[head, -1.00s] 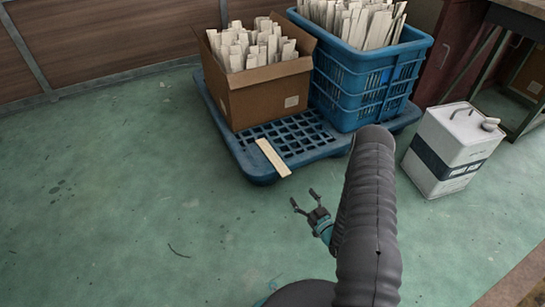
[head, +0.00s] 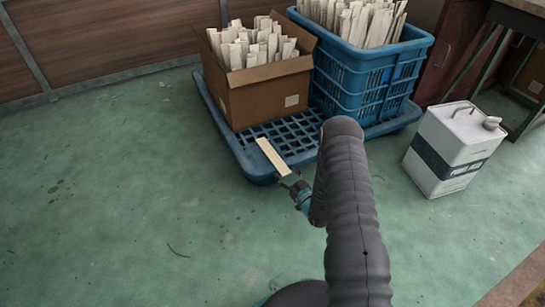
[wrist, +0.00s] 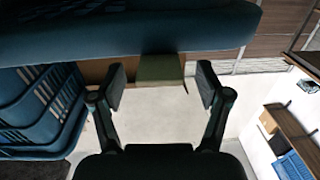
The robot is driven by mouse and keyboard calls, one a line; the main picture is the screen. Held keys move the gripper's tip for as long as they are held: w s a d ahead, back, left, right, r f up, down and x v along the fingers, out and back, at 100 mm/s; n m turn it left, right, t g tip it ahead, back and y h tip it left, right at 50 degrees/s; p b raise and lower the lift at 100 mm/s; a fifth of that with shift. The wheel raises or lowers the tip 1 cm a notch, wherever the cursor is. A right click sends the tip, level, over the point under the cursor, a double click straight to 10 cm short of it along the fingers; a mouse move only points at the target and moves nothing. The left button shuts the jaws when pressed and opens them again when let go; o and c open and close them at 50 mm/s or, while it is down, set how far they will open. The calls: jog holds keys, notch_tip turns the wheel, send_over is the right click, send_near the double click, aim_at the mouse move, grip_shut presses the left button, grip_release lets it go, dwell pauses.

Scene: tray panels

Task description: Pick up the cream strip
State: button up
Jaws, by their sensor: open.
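The cream strip (head: 269,154) lies on the blue pallet (head: 240,149) in front of the cardboard box, its near end at the pallet's front edge. My gripper (head: 289,179) is at that near end and hides part of it in the head view. In the wrist view my gripper (wrist: 161,84) is open, one finger on each side. The strip's end (wrist: 162,69) shows between the fingers, dark and shaded, with a gap on both sides. I cannot tell how deep between the fingers it lies.
The cardboard box (head: 262,97) and the blue crate (head: 365,88), both full of pale strips, stand on the pallet behind the cream strip. A white can (head: 452,150) stands on the floor to the right. The green floor (head: 110,200) at left is clear.

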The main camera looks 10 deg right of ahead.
jog(key=shift+w+a, duration=0.15)
jog(key=shift+w, duration=0.2)
jog(key=c, duration=1.1)
jog(key=shift+r, duration=0.1)
